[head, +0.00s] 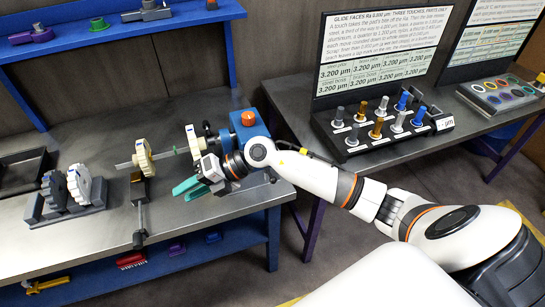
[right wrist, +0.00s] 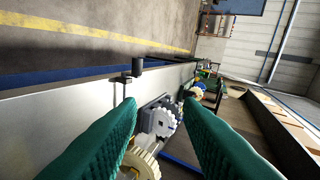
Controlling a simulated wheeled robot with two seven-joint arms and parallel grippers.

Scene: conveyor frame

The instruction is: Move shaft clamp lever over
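A steel shaft (head: 125,165) lies level above the left bench and carries a cream gear (head: 143,156) and a thin green ring (head: 174,151). Below the gear stands a dark clamp block (head: 138,189). From it a lever (head: 141,215) reaches toward the bench's front edge and ends in a black knob (head: 139,240). The lever also shows in the right wrist view (right wrist: 126,87), beyond the fingertips. My right gripper (head: 184,188) has teal fingers, spread and empty, to the right of the lever and apart from it. My left gripper is not in view.
A blue housing with an orange knob (head: 249,118) stands at the shaft's right end, close to my right wrist. A grey rack (head: 84,205) holding gears is left of the lever. A gauge stand (head: 350,142) sits on the right bench. The bench front is clear.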

